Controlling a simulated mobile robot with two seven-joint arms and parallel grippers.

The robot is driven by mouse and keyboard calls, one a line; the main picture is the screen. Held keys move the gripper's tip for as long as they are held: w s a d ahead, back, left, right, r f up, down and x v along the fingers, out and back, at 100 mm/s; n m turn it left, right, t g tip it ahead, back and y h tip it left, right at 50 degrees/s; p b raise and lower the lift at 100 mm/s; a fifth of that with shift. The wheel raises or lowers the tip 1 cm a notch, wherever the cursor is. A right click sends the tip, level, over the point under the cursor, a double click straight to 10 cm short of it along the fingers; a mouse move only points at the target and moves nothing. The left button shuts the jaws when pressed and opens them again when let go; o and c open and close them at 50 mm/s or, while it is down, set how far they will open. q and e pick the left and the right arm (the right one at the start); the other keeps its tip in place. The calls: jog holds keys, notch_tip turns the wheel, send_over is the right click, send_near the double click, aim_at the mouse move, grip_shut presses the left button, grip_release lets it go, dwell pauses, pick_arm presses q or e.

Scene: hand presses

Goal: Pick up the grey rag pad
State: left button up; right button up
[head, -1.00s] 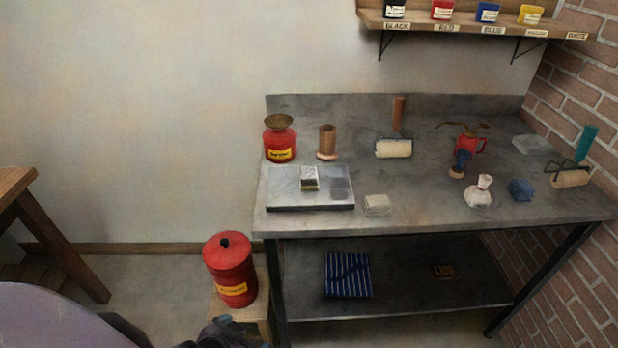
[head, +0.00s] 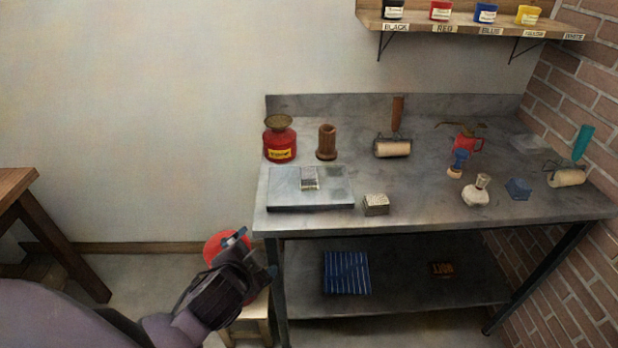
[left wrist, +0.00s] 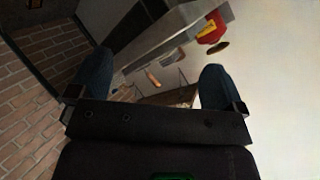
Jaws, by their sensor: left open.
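The likely grey rag pad (head: 376,205) is a small, pale grey-beige block. It lies on the front edge area of the metal bench, just right of the flat slab. My left gripper (head: 256,255) is in front of the bench's left front corner, below the bench top and apart from the pad. Its two blue-tipped fingers (left wrist: 155,85) stand wide apart with nothing between them in the left wrist view. I cannot make out the pad in that view. My right gripper is not in view.
The bench (head: 310,222) holds a grey slab (head: 285,190), red can (head: 279,142), wooden holder (head: 327,142), roller (head: 393,147), pale pouch (head: 477,190) and blue pad (head: 518,188). A red bin (head: 213,247) is partly behind my gripper. A striped cloth (head: 347,272) lies on the lower shelf.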

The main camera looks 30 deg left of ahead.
pick_arm(q)
jog(key=w+d+r+m+t+h, duration=0.35)
jog(key=w+r+m+h, duration=0.4)
jog(key=m, duration=0.35)
jog(key=w+d+r+m+t+h, duration=0.2)
jog(key=w+d+r+m+h, duration=0.45)
jog(key=m, duration=0.55)
jog(key=m+g+y, duration=0.6)
jog(key=m+g, duration=0.9)
jog(key=m, duration=0.4)
send_near(309, 172)
jog(key=x, duration=1)
jog(key=shift+f+b, duration=0.25)
jog(key=shift+b, duration=0.15)
